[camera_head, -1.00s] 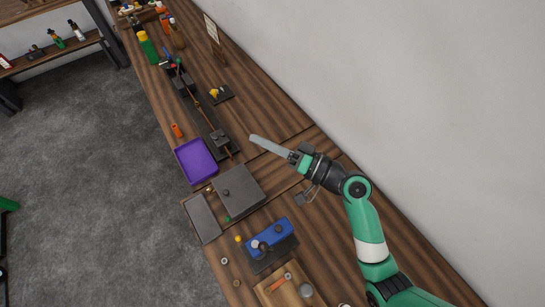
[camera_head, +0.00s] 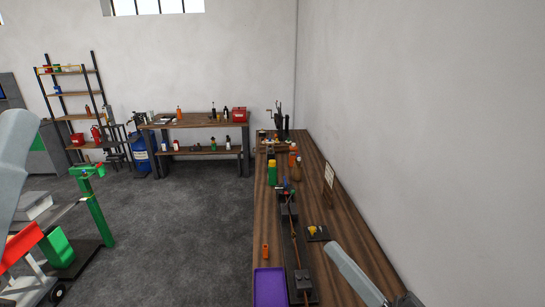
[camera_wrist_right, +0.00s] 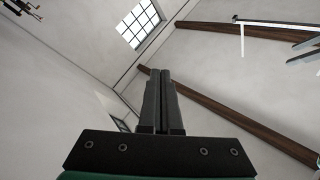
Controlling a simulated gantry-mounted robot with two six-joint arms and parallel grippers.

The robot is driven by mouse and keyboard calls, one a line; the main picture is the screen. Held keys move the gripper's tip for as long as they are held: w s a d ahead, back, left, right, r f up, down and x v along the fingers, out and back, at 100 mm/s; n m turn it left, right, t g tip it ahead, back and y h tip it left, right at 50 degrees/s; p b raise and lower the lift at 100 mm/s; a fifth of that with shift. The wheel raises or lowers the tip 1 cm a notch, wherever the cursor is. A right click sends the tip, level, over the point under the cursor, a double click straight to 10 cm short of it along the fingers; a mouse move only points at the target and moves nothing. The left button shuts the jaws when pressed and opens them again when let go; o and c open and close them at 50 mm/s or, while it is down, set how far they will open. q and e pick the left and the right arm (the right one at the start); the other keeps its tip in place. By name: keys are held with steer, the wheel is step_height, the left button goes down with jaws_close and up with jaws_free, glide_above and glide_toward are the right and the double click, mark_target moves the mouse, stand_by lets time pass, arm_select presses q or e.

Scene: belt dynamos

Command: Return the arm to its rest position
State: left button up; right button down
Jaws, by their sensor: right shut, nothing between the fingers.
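A pale grey piece at the left edge of the head view looks like my left gripper (camera_head: 20,115), close to the camera and cut off. Its jaws cannot be made out.
On the bench are a purple tray (camera_head: 269,287), a dark belt rig (camera_head: 291,235), an orange cylinder (camera_head: 266,251), a green bottle (camera_head: 272,174) and a small sign (camera_head: 329,177). A shelved table (camera_head: 200,122) stands behind. Grey floor (camera_head: 180,240) lies open left of the bench.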

steer(key=s+r+n+t, duration=0.3)
steer(key=s+r+n, duration=0.1)
steer(key=r, duration=1)
steer(key=s+d+r+m+t+h, duration=0.3)
steer(key=s+d+r+t+h, duration=0.45)
steer(key=h, duration=0.35)
step_height(320, 180, up, 15)
steer(key=w+g+p, duration=0.1)
steer(key=w+p, duration=0.1)
steer(key=p, duration=1.3)
step_height(320, 180, down, 30)
steer(key=b, duration=3)
steer(key=shift+s+a+f, duration=0.15)
steer(key=shift+s+a, duration=0.05)
steer(key=shift+s, duration=0.05)
